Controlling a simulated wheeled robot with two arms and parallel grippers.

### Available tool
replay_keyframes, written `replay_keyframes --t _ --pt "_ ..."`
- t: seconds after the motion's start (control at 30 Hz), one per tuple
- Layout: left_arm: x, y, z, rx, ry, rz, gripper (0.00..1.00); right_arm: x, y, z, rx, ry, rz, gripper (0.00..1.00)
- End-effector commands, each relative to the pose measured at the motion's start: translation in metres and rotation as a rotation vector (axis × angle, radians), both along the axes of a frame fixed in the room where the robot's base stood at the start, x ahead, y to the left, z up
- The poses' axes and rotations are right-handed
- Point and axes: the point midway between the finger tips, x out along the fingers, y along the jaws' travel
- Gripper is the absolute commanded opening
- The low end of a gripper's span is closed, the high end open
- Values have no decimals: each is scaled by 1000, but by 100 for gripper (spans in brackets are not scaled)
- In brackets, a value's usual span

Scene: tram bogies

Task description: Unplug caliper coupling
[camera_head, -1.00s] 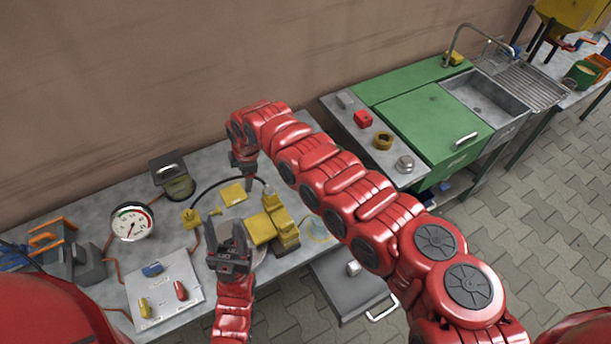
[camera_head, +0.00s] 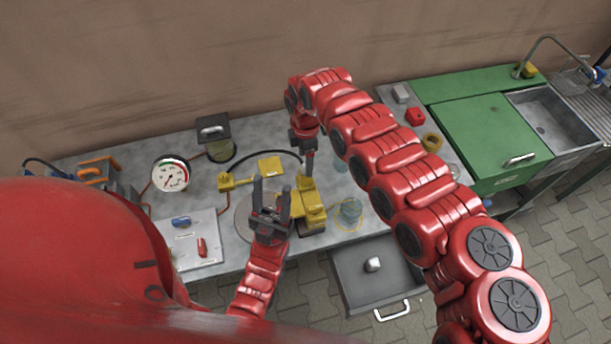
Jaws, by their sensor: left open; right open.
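The yellow caliper (camera_head: 313,212) stands on the grey workbench. A black hose (camera_head: 262,152) arches from a yellow fitting (camera_head: 226,181) on the left to the caliper's upper end. The coupling at that end is hard to make out behind my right gripper. My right gripper (camera_head: 309,168) points down at the caliper's top, close to the hose end; it is open, and I cannot tell whether it touches. My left gripper (camera_head: 271,192) is open, fingers upward, left of the caliper above a round grey disc (camera_head: 243,222), with nothing visible between its fingers.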

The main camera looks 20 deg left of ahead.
Motion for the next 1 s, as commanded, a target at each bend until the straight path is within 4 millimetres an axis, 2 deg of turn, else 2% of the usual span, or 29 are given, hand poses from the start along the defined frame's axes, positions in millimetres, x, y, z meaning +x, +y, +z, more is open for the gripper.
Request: replay_keyframes --t 0.27,0.4,0.5,0.63,1.0 --pt "0 0 -21 0 0 0 50 0 0 -40 0 0 -1 75" --pt "0 0 -44 0 0 0 50 0 0 -64 1 -1 -1 75" --pt "0 0 -53 0 0 0 50 0 0 -74 1 -1 -1 75" --pt "0 0 -59 0 0 0 50 0 0 -79 1 -1 -1 75" --pt "0 0 -58 0 0 0 50 0 0 -78 0 0 -1 75"
